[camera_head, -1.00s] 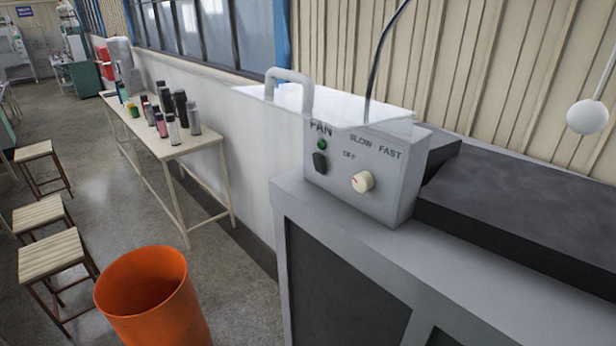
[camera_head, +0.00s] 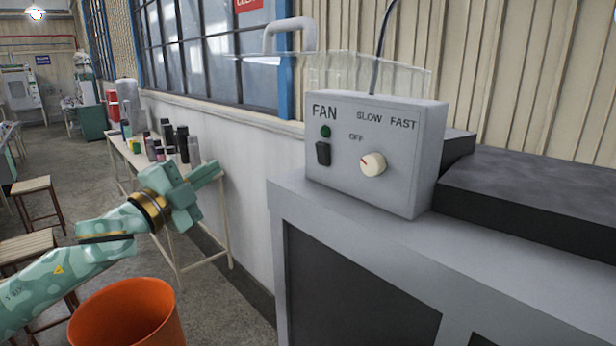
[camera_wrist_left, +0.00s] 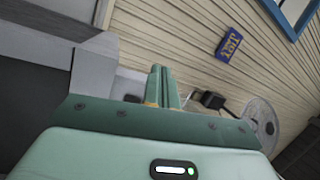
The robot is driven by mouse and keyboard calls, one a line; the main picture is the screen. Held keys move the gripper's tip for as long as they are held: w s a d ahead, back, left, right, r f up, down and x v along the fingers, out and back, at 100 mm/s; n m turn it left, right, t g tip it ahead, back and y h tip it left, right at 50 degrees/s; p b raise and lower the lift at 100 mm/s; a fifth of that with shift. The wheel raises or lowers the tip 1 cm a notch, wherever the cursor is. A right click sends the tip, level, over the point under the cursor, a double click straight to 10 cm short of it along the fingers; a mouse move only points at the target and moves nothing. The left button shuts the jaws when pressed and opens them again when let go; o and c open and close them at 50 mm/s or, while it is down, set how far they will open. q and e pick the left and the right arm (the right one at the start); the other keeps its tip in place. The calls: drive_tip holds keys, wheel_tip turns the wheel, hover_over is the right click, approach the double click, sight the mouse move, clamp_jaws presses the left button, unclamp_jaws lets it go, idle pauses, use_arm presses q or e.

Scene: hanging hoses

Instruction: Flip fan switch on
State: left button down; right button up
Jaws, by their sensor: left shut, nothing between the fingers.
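The grey fan control box (camera_head: 420,150) stands on a grey cabinet, its front marked FAN, SLOW, OFF and FAST. On that front are a black switch (camera_head: 323,153) at the left, a green light (camera_head: 325,131) above it and a pale round knob (camera_head: 373,163) to the right. My left gripper (camera_head: 217,169) is left of the box and apart from it, pointing right. Its two fingers show pressed together and empty in the left wrist view (camera_wrist_left: 161,85). My right gripper is not in view.
A clear panel (camera_head: 370,76) and a grey bent handle (camera_head: 290,33) show above the box. The cabinet (camera_head: 400,235) edge lies below. A bench with bottles (camera_head: 182,143) is behind my left arm; an orange bin (camera_head: 125,318) is below it. In the wrist view a round fan (camera_wrist_left: 260,118) shows.

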sight(321, 145)
use_arm(q)
drive_tip(key=s+d+r+m+g+h, duration=0.1)
drive_tip(key=s+d+m+g+h, duration=0.2)
drive_tip(key=s+d, duration=0.5)
drive_tip(key=s+m+h, duration=0.1)
drive_tip(key=s+m, duration=0.1)
drive_tip(key=shift+d+r+m, duration=0.15)
drive_tip(key=shift+d+m, duration=0.05)
drive_tip(key=shift+m, duration=0.2)
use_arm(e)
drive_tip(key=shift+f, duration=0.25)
use_arm(q)
drive_tip(key=shift+s, duration=0.1)
